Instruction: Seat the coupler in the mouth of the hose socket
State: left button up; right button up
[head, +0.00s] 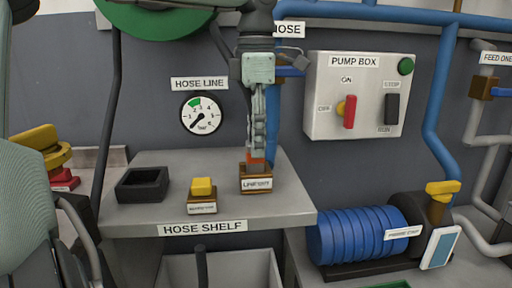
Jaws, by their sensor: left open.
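My left gripper (257,150) points straight down over the hose shelf (281,205), near its right side. Its fingers are open, with the tips at an orange-red piece (256,160) on a small brown labelled block (255,184). The fingers partly hide this piece, and I cannot tell whether they touch it. A yellow block (203,186) sits on a small labelled stand left of the gripper. A black open-topped holder (142,185) stands at the shelf's left. I cannot tell which piece is the coupler or where the hose socket's mouth is. My right gripper is not in view.
The wall behind carries a round gauge (201,113) and the pump box (326,95) with switches. A blue pipe (437,90) runs down at the right towards a blue ribbed pump (358,234). A grey bin (220,275) is below the shelf.

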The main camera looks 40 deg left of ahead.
pick_arm(q)
notch_tip(320, 180, up, 5)
jog(key=shift+r, duration=0.25)
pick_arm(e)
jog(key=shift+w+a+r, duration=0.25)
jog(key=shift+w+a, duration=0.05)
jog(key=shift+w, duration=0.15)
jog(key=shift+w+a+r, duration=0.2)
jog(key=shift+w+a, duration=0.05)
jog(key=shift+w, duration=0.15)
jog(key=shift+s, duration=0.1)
